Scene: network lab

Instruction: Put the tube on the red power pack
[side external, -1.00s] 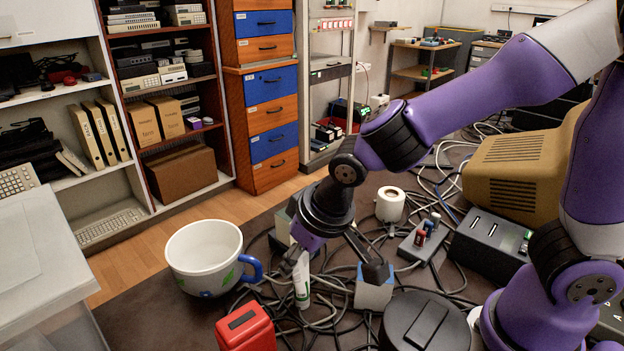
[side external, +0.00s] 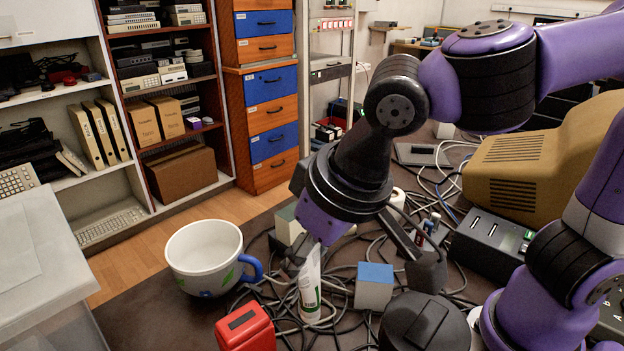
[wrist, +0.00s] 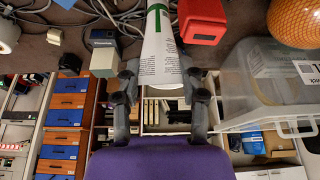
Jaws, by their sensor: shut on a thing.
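The white tube (side external: 310,295) with a green mark hangs roughly upright, slightly tilted, with its narrow end down. In the wrist view the tube (wrist: 160,50) lies between my two fingers, its broad tail towards me. My gripper (side external: 360,265) is shut on the tail, as the wrist view of my gripper (wrist: 162,88) also shows. The red power pack (side external: 245,328) stands to the left of the tube and apart from it. It also shows in the wrist view (wrist: 202,22). I cannot tell whether the tube's lower end clears the cables.
A white mug (side external: 205,258) with a blue handle stands behind and left of the power pack. A blue-topped grey block (side external: 374,288) stands right of the tube, with a dark round object (side external: 424,324) in front. Loose cables cover the tabletop.

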